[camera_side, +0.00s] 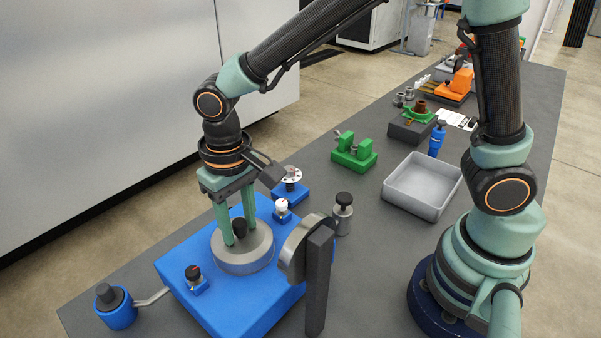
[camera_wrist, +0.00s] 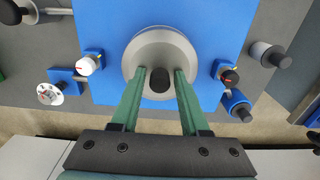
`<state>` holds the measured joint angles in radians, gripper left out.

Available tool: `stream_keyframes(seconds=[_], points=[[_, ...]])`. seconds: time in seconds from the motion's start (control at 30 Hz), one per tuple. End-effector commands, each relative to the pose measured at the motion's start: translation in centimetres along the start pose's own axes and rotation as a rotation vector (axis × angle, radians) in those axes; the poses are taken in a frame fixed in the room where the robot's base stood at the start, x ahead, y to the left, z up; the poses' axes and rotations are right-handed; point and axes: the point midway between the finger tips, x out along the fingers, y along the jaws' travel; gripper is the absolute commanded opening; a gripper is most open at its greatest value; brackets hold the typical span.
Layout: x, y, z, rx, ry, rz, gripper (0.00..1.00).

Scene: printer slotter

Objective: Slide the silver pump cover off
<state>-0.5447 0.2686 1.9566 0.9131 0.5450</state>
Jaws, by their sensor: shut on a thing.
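The silver pump cover (camera_side: 243,262) is a round metal disc lying on the large blue block (camera_side: 195,300), with a black knob (camera_side: 240,226) standing up at its middle. In the wrist view the cover (camera_wrist: 150,42) shows as a pale ring on the blue face, with the knob (camera_wrist: 160,80) near its lower part. My gripper (camera_side: 239,237) points down from above, with one green finger on each side of the knob. It is shut on the cover's knob, and the fingertips (camera_wrist: 160,71) reach down to the disc. The underside of the cover is hidden.
A dark post with a silver disc (camera_side: 293,250) stands close to the right. Small blue clamps with a white knob (camera_side: 281,207) and a black knob (camera_side: 193,272) flank the cover. An empty grey tray (camera_side: 423,209) and a green fixture (camera_side: 354,159) are farther back.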

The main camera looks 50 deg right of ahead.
Motion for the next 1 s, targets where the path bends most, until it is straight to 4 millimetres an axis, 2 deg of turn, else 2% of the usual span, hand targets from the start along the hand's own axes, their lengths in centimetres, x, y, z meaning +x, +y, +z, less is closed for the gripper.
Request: stream_keyframes(seconds=[0.03,0.47,1.0], points=[[0.6,0.1,0.2,0.0,-0.006,0.004,0.0],[-0.1,0.1,0.2,-0.002,-0.008,0.005,0.0],[-2.6,0.0,0.0,0.0,-0.001,0.001,0.0]])
